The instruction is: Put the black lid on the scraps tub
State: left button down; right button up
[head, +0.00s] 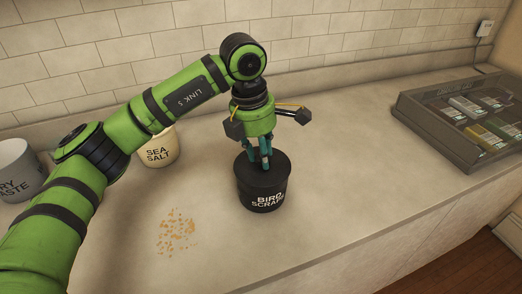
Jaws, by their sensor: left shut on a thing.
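The dark scraps tub (262,200), with white "BIRD SCRAPS" lettering, stands upright on the counter, just right of the middle of the head view. The black lid (281,168) is at the tub's top, roughly level and lined up with it. Black against black, I cannot tell whether it is fully seated or slightly raised. My left gripper (264,160) points down directly above the tub, its teal fingers shut on the lid near its middle. The fingers hide the part they grip. My right gripper is not in view.
Orange crumbs (177,232) lie in front. A dark display case (450,118) is at the right. The counter right of the scraps tub is clear.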

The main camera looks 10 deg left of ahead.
pick_arm(q)
jog(key=c, duration=1.2)
grip_release()
jog(key=shift+c, duration=0.2)
jog(key=shift+o, duration=0.4)
jog(key=o, duration=0.5)
jog(key=shift+s+a+r+p, duration=0.15)
jog(key=shift+r+p, duration=0.65)
jog(key=shift+r, duration=0.5)
jog(key=shift+s+a+r+p, duration=0.1)
jog(key=shift+a+r+p, duration=0.1)
jog(key=shift+r+p, duration=0.85)
jog(key=shift+s+a+r+p, duration=0.15)
jog(key=shift+r+p, duration=0.35)
jog(key=shift+r, duration=1.1)
jog(key=shift+w, duration=0.15)
